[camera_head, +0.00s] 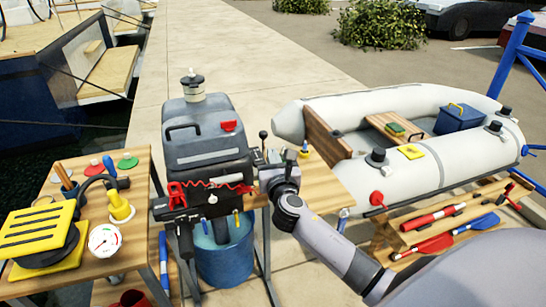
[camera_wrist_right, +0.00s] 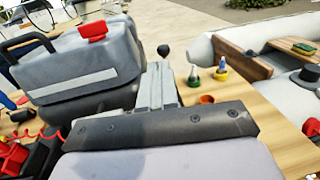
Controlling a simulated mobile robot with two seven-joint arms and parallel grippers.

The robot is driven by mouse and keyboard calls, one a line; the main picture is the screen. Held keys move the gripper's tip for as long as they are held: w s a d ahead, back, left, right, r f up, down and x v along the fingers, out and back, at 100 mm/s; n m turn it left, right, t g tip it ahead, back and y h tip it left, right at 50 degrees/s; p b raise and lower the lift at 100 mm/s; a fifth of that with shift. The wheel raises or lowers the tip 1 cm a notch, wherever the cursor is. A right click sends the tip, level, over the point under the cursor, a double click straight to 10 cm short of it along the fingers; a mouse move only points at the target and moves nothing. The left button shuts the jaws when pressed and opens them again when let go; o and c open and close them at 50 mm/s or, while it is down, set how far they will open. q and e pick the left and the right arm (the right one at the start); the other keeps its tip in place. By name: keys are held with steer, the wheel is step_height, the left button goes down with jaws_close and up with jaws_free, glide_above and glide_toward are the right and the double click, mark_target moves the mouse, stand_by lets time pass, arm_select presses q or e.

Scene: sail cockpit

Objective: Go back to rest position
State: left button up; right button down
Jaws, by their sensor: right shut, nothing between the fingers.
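My right arm comes in from the lower right in the head view. My right gripper (camera_head: 264,157) is over the left end of the small wooden table, just right of the outboard motor. It is shut and empty. In the right wrist view its fingers (camera_wrist_right: 157,86) lie together beyond the dark edge of my wrist. My left gripper does not show in either view.
The grey outboard motor (camera_head: 205,138) stands over a blue barrel (camera_head: 222,257). A wooden table (camera_head: 130,235) with a gauge (camera_head: 104,240) is at left. An inflatable dinghy (camera_head: 350,110) and a wooden rack (camera_head: 430,232) are at right. Open paving (camera_head: 225,40) lies behind.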

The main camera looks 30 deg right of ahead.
stand_by(0.4)
steer(key=s+a+f+m+g+y, duration=0.2)
steer(key=s+a+f+m, duration=0.1)
steer(key=s+f+m, duration=0.35)
steer(key=s+a+f+m+g+y, duration=0.1)
steer(key=s+a+f+m+y, duration=0.3)
steer(key=f, duration=0.4)
steer(key=s+a+f+m+g+y, duration=0.1)
steer(key=s+a+f+m, duration=0.2)
steer(key=s+m, duration=0.6)
steer(key=s+a+f+m+g+y, duration=0.1)
steer(key=s+a+f+m+g, duration=0.1)
steer(key=s+m, duration=0.8)
steer(key=shift+a+f+y, duration=0.4)
steer(key=shift+a+f, duration=0.15)
steer(key=shift+a, duration=0.3)
steer(key=shift+w, duration=0.1)
